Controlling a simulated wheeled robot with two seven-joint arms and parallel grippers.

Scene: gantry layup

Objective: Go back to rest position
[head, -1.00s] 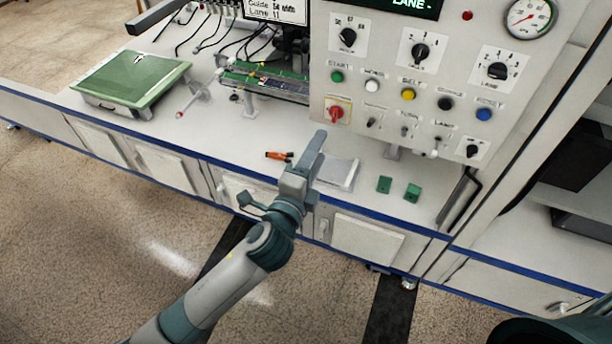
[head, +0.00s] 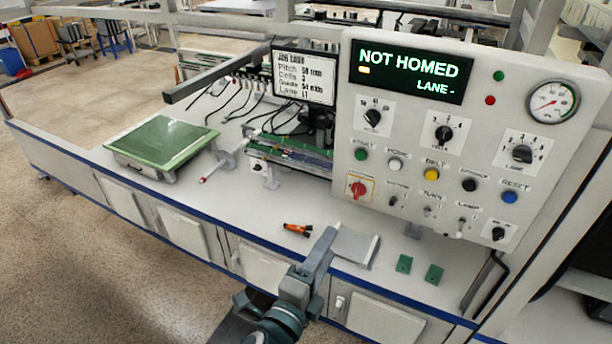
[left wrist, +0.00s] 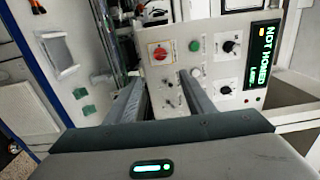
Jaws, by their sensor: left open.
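My left gripper (head: 325,248) is in front of the bench's front edge, in the lower middle of the head view. In the left wrist view its two fingers (left wrist: 160,92) stand apart with nothing between them, so it is open and empty. It points toward the control panel (head: 400,150), which shows "NOT HOMED" on its display (head: 412,72). The left wrist view also shows the panel with its red switch (left wrist: 159,52) and green button (left wrist: 194,46). The gripper touches nothing that I can see. My right gripper is not in view.
On the bench (head: 225,215) lie an orange tool (head: 297,230), a grey-white pad (head: 355,247) and two green blocks (head: 404,263) (head: 434,274). A green-topped box (head: 162,142) stands at the left. A conveyor rail (head: 290,154) runs behind.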

